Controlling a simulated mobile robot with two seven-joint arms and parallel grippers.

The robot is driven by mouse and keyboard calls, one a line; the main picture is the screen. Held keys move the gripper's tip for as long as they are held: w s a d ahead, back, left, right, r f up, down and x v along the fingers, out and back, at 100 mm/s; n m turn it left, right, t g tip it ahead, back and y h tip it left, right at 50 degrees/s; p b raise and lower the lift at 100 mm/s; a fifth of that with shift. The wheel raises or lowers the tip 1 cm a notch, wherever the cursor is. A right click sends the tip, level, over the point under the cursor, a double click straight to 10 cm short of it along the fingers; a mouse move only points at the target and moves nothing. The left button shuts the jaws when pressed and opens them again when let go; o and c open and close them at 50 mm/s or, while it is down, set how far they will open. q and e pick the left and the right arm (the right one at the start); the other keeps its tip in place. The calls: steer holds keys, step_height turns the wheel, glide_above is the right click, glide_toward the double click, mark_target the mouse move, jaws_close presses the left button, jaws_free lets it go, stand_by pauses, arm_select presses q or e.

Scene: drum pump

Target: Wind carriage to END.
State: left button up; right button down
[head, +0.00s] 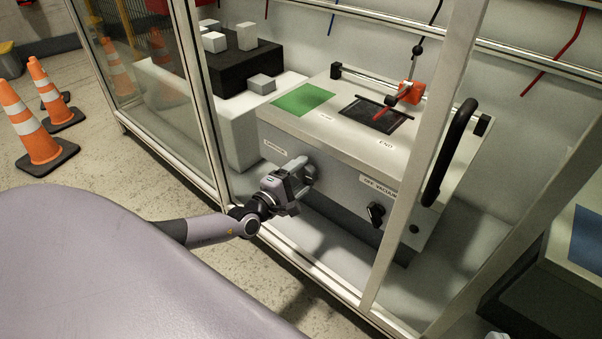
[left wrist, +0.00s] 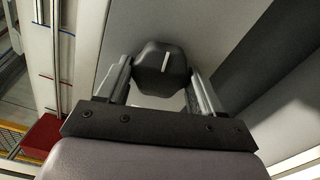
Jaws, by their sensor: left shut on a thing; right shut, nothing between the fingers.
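The orange-red carriage (head: 411,92) sits on a rail along the back of the grey box's top. Its red arm (head: 391,106) reaches over a black square (head: 372,114), and a label reading END (head: 386,143) lies in front of that square. My left gripper (head: 305,172) is at the box's front face, by a small label. In the left wrist view, its fingers are on both sides of a dark knob (left wrist: 161,70) with a white line pointing nearly straight up. In the head view the gripper hides this knob. My right gripper is not in view.
A green square (head: 303,99) lies left of the black one. A second dark knob (head: 376,213) and a black handle (head: 452,152) are to the right. Cabinet frame posts (head: 425,150) stand in front of the box. Traffic cones (head: 30,125) stand far left.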

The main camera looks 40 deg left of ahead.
arm_select(q)
steer(key=m+p, duration=0.1)
steer(key=m, duration=0.3)
steer(key=shift+s+m, duration=0.1)
steer(key=shift+m, duration=0.2)
steer(key=shift+r+m+p, duration=0.1)
steer(key=shift+m+p, duration=0.45)
steer(key=shift+m, duration=0.45)
steer(key=m+p, duration=0.1)
steer(key=m, duration=0.2)
steer(key=shift+m+p, duration=0.3)
steer(key=shift+m, duration=0.7)
arm_select(e)
steer(key=shift+w+a+r+m+g+y, duration=0.2)
steer(key=shift+a+m+g, duration=0.15)
steer(key=shift+a, duration=0.3)
steer(key=shift+w+a+r+m+g+y, duration=0.15)
steer(key=shift+a+m+g+y, duration=0.1)
steer(key=shift+a+g, duration=0.3)
steer(key=shift+f, duration=0.1)
steer(key=shift+s+d+f, duration=0.1)
steer(key=shift+s+f, duration=0.05)
steer(key=shift+f, duration=0.05)
arm_select(q)
steer(key=o, duration=1)
steer(key=shift+o, duration=0.2)
